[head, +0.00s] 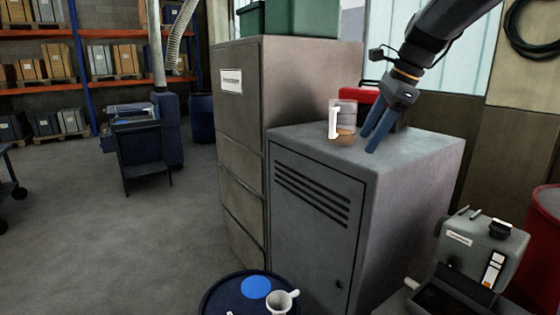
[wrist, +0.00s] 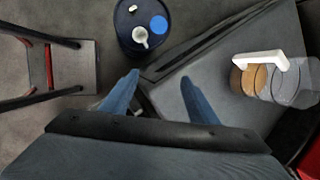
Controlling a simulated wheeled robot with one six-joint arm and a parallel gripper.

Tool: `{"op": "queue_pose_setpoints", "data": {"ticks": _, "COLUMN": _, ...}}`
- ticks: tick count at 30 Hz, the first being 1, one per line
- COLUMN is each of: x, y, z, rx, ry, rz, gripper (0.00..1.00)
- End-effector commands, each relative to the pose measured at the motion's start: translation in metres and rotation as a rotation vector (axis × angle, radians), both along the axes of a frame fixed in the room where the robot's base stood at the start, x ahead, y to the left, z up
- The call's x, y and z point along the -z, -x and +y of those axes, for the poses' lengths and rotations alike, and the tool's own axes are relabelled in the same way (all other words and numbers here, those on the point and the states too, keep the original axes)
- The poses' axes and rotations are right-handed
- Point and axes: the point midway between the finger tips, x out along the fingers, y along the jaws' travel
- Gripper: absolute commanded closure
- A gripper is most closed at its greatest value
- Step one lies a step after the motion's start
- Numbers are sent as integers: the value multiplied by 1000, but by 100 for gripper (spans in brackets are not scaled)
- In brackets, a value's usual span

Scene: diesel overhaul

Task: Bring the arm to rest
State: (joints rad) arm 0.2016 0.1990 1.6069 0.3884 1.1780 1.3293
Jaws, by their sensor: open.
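My gripper (head: 376,130) hangs over the top of a grey metal cabinet (head: 420,155) in the head view, its two blue fingers pointing down. The fingers are apart with nothing between them; the wrist view also shows the open gripper (wrist: 155,95). A clear jug with a white handle (head: 334,122) and some brown content stands on the cabinet top, left of the fingers and apart from them. The same jug lies to the right of the fingers in the wrist view (wrist: 268,78).
A red box (head: 358,94) sits behind the jug. A taller cabinet (head: 300,80) adjoins on the left. A blue drum (head: 215,295) with a white cup (head: 281,301) stands in front. A grey machine (head: 480,250) is at lower right. The floor at left is open.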

Motion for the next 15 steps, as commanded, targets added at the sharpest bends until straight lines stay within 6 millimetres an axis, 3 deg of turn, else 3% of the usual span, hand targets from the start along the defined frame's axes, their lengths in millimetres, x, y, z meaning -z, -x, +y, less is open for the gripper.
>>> {"op": "queue_pose_setpoints", "data": {"ticks": 1, "x": 27, "y": 10, "z": 4, "rx": -72, "ry": 40, "rz": -5, "gripper": 46}}
{"op": "queue_pose_setpoints", "data": {"ticks": 5, "x": 100, "y": 44, "z": 11, "rx": -341, "ry": 178, "rz": -41, "gripper": 46}}
{"op": "queue_pose_setpoints", "data": {"ticks": 9, "x": 178, "y": 96, "z": 19, "rx": -699, "ry": 325, "rz": -77, "gripper": 46}}
{"op": "queue_pose_setpoints", "data": {"ticks": 15, "x": 265, "y": 179, "z": 27, "rx": -1216, "ry": 473, "rz": -124, "gripper": 46}}
